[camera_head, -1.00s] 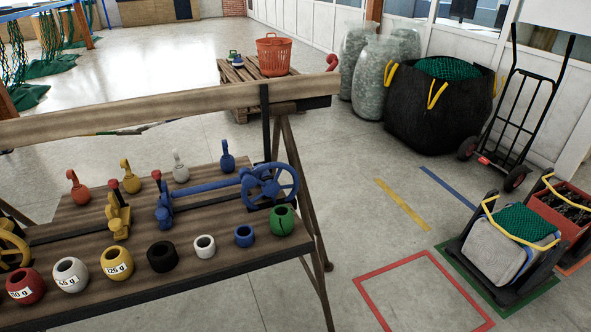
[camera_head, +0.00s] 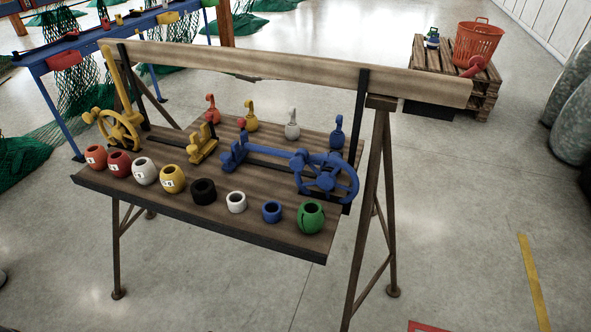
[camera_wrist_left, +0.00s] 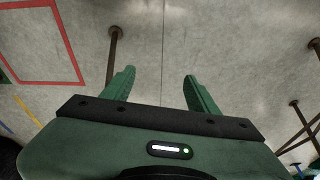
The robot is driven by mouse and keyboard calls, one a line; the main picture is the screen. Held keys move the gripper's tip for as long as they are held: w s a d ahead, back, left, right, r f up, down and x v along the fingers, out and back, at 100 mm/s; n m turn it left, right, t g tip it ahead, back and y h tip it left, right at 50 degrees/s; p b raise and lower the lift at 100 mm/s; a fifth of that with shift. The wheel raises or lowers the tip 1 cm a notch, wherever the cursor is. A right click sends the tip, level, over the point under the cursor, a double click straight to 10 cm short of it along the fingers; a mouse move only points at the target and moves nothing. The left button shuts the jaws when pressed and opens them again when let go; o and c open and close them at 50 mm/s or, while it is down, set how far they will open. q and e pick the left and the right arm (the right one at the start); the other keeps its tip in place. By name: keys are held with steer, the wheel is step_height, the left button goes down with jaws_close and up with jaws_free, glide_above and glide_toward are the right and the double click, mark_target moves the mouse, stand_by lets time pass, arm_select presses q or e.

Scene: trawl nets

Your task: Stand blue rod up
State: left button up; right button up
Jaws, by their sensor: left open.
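The blue rod (camera_head: 270,150) lies roughly flat along the bench top, between a blue clamp (camera_head: 235,150) and a blue handwheel (camera_head: 326,178). A yellow handwheel (camera_head: 118,129) stands at the bench's left end, with a yellow rod (camera_head: 109,68) upright beside it. My left gripper (camera_wrist_left: 160,82) shows only in the left wrist view. Its two green fingers are apart with nothing between them, above bare floor. The blue rod cannot be made out in that view. My right gripper is not in view.
The wooden bench (camera_head: 120,195) holds several coloured floats along its front and several hooked weights behind. A wooden beam (camera_head: 290,72) runs above it, on trestle legs (camera_head: 366,215). A pallet (camera_head: 440,62) with a red basket (camera_head: 478,42) stands behind right.

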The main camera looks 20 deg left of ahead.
arm_select(q)
steer(key=w+r+t, duration=0.2)
steer(key=w+r, duration=0.3)
steer(key=r, duration=0.6)
steer(key=w+r+t, duration=0.2)
steer(key=w+r, duration=0.1)
steer(key=w, duration=0.2)
steer(key=w+r+t, duration=0.3)
steer(key=w, duration=0.3)
steer(key=w+r+t+h, duration=0.1)
steer(key=w+r+t, duration=0.1)
steer(key=w, duration=0.4)
steer(key=shift+d+r+n, duration=0.15)
steer(key=shift+d+r, duration=0.05)
steer(key=shift+r, duration=0.25)
steer(key=shift+d+r+n, duration=0.15)
steer(key=shift+d+r, duration=0.05)
steer(key=shift+r, duration=0.25)
steer(key=n+t, duration=0.1)
steer(key=t, duration=0.5)
glide_toward(296, 167)
steer(key=shift+y, duration=0.3)
steer(key=w, duration=0.5)
steer(key=w+p, duration=0.1)
steer(key=w, duration=0.2)
steer(key=shift+w+d, duration=0.2)
steer(key=shift+d, duration=0.1)
steer(key=shift+c, duration=0.3)
jaws_close()
